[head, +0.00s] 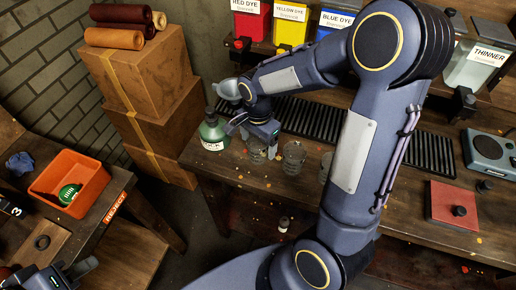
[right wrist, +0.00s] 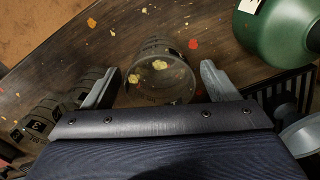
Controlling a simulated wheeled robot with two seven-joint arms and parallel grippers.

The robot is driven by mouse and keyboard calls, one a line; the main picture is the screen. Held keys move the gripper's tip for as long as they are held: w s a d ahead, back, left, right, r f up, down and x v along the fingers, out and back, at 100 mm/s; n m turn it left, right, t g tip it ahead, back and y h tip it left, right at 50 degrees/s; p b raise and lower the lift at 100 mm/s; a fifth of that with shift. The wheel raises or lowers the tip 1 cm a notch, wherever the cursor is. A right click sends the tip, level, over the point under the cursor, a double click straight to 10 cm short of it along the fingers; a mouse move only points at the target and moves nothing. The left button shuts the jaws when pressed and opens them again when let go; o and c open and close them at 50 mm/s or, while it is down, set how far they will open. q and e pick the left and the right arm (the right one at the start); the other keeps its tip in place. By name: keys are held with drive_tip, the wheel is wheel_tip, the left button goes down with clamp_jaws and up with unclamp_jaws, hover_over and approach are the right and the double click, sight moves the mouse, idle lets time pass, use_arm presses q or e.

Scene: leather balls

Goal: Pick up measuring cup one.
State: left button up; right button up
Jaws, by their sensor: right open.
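A clear measuring cup (right wrist: 160,75) stands between the spread fingers of my right gripper (right wrist: 160,70) in the right wrist view, with a gap on each side. A dark mark on it is too small to read. In the head view this cup (head: 256,154) is the leftmost in a row on the bench, partly hidden by my right gripper (head: 254,140). Two more clear cups stand to its right, a middle cup (head: 293,157) and a right cup (head: 326,167). My left gripper (head: 65,274) is at the lower left corner, partly cut off, its jaws unclear.
A green bottle (head: 212,132) stands close left of the leftmost cup. A black slatted rack (head: 300,117) runs behind the cups, under dye containers. An orange bin (head: 92,166) sits on the left table. A red pad (head: 455,203) lies on the bench's right.

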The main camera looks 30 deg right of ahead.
drive_tip(key=shift+f, duration=0.65)
drive_tip(key=c, duration=1.1)
drive_tip(key=shift+o, duration=0.2)
drive_tip(key=shift+r, duration=0.15)
drive_tip(key=shift+r, duration=0.6)
drive_tip(key=s+a+r+b, duration=0.1)
drive_tip(key=s+a+r, duration=0.1)
drive_tip(key=s+r, duration=0.9)
drive_tip(key=s, duration=0.2)
drive_tip(key=shift+s+a+r+b, duration=0.3)
drive_tip(key=shift+s, duration=0.1)
